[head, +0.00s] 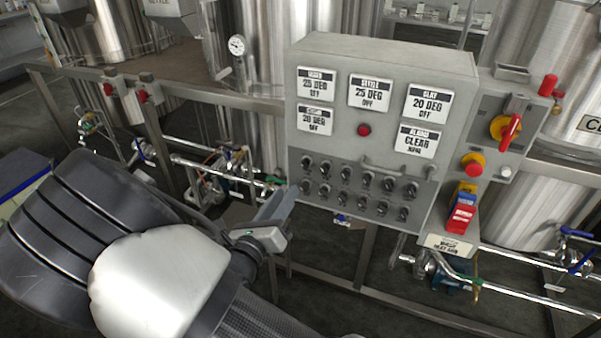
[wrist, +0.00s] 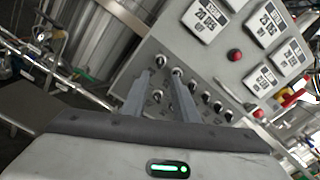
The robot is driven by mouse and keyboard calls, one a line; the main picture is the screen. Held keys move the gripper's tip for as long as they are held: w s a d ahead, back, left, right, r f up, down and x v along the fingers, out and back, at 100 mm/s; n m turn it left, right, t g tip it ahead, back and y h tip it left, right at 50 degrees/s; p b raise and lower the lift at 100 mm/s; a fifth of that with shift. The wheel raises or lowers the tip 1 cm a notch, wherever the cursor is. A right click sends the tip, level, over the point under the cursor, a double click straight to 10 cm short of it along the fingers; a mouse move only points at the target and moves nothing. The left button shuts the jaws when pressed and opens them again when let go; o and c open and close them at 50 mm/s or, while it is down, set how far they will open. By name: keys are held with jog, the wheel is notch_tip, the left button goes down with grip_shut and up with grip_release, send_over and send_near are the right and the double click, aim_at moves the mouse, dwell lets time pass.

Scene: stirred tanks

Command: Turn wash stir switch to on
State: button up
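The grey control panel (head: 340,155) carries two rows of small black rotary switches (head: 339,171). The labels by the switches are too small to read, so I cannot tell which one is the wash stir switch. My gripper (head: 289,193) is at the panel's lower left, close to the leftmost switches. In the wrist view my gripper (wrist: 159,80) has its two fingers apart and pointing at the panel. Switches (wrist: 177,72) show around the fingertips, and some are partly hidden behind the fingers. I see nothing held, and contact with a switch cannot be told.
A handle (head: 382,168) sticks out above the switches. A red lamp (head: 364,130), display plates reading OFF (head: 369,93), an emergency button (head: 472,165) and a red rotary isolator (head: 507,130) are also there. Steel rails and pipes (head: 520,297) run below and beside the panel.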

aim_at(303, 167)
jog(key=x, duration=1)
jog(key=shift+w+d+f+b, duration=0.1)
jog(key=shift+w+b, duration=0.05)
jog(key=shift+b, duration=0.15)
grip_shut()
